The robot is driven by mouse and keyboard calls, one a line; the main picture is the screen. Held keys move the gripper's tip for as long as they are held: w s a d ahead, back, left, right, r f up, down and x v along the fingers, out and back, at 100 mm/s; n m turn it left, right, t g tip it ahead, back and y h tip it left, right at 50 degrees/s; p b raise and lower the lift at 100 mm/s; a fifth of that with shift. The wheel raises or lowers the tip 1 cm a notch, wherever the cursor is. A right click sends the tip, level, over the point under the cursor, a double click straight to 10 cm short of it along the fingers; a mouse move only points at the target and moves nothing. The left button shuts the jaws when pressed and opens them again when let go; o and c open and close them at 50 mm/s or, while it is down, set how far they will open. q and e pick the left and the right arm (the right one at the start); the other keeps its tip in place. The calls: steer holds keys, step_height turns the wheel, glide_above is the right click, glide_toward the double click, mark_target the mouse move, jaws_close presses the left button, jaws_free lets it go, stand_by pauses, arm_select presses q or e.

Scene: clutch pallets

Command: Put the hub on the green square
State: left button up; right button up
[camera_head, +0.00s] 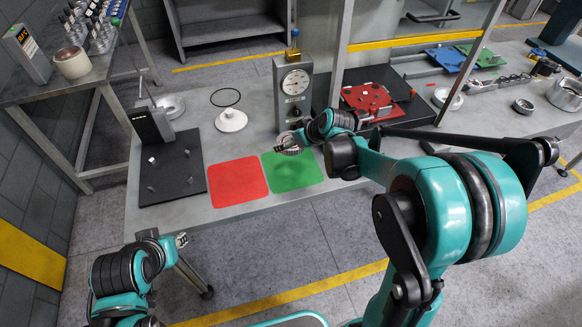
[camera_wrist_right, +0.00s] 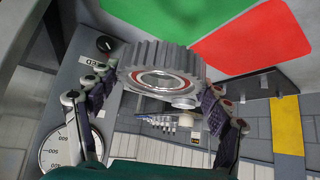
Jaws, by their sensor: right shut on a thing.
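The hub (camera_wrist_right: 165,58) is a grey toothed ring with a red band inside. My right gripper (camera_wrist_right: 160,92) is shut on it, one finger on each side. In the head view the right gripper (camera_head: 291,146) is over the back edge of the green square (camera_head: 294,174), and the hub is small and partly hidden there. The green square also shows beyond the hub in the wrist view (camera_wrist_right: 220,30). The hub's height above the bench is hard to tell. My left gripper (camera_head: 180,240) is in front of the bench, away from the squares; its jaws are too small to read.
A red square (camera_head: 238,182) lies left of the green one. A dial gauge stand (camera_head: 293,92) stands just behind the green square. A black plate (camera_head: 170,175) lies at left, a white cone part (camera_head: 231,121) behind the red square. A red pallet (camera_head: 372,98) is at right.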

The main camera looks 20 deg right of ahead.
step_height(320, 180, down, 10)
steer(key=b, duration=0.4)
steer(key=shift+w, duration=0.1)
steer(key=shift+r, duration=0.15)
steer(key=o, duration=1.4)
steer(key=shift+f, duration=0.2)
steer(key=shift+c, duration=0.2)
steer(key=o, duration=0.4)
steer(key=shift+r, duration=0.1)
